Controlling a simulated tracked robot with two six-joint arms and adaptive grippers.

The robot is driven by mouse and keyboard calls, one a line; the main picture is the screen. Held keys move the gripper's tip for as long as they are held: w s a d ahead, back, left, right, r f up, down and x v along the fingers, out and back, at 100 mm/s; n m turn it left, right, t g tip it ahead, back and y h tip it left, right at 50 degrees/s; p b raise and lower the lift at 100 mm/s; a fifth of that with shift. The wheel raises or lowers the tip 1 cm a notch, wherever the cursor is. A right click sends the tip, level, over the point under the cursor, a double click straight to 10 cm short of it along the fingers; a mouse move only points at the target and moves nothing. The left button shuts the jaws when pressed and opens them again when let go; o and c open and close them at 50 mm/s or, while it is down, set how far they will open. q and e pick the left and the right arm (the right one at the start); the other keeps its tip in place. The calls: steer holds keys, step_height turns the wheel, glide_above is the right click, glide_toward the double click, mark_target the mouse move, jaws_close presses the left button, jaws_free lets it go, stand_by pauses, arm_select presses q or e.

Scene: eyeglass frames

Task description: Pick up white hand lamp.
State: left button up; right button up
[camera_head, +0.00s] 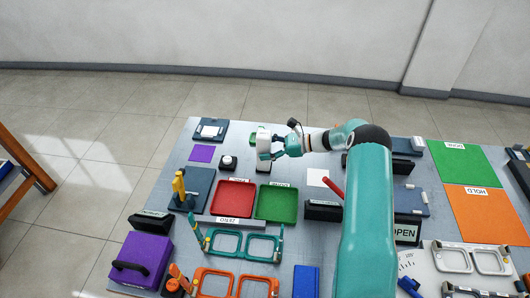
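A small upright white object (262,141), which looks like the white hand lamp, stands at the back middle of the table. My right gripper (276,149) reaches in from the right and is right beside it, seeming to meet its right side. The fingers are small and partly overlap the white object, so I cannot tell whether they are shut on it. I also cannot tell whether the lamp is off the table. My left gripper is not in view.
A red tray (234,198) and a green tray (277,203) lie in front of the gripper. Teal glasses frames (243,244) and orange ones (214,282) lie nearer. A purple box (141,259) is front left. Green (463,164) and orange (480,213) mats lie right.

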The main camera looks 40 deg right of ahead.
steer(key=c, duration=1.1)
steer(key=shift+r, duration=0.2)
step_height(320, 180, up, 11)
steer(key=p, duration=0.5)
steer(key=shift+p, duration=0.3)
step_height(320, 180, up, 9)
steer(key=shift+f, duration=0.15)
